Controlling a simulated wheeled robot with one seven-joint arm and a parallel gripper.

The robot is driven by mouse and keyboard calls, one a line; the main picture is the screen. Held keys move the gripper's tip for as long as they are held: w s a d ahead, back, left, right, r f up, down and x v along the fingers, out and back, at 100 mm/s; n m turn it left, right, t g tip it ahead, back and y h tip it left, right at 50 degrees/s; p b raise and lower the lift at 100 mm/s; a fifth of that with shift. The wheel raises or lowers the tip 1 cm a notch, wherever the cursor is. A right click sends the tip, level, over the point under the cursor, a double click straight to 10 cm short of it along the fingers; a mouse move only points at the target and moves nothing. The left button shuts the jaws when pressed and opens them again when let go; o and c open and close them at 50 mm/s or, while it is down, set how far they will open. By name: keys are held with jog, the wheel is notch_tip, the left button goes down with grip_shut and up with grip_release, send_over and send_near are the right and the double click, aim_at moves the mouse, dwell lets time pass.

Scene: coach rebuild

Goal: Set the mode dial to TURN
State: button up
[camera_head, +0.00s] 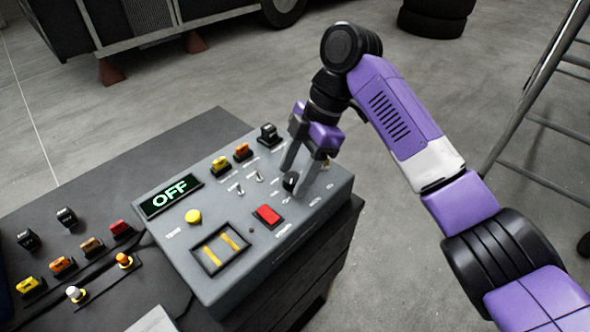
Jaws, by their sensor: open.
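The black mode dial (290,181) sits near the right end of the top of the grey control box (205,272). Small white labels stand around it, too small to read. My gripper (303,182) is open, with its fingers pointing down, one on either side of the dial. I cannot tell whether either finger touches it. The display (171,197) on the box reads OFF in green letters.
The box also carries a red button (267,216), a yellow button (193,216), small toggle switches (259,175) and coloured connectors (242,151). More connectors lie on the dark bench top (130,184) at left. A ladder (535,85) stands at right.

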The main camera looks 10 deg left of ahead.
grip_shut()
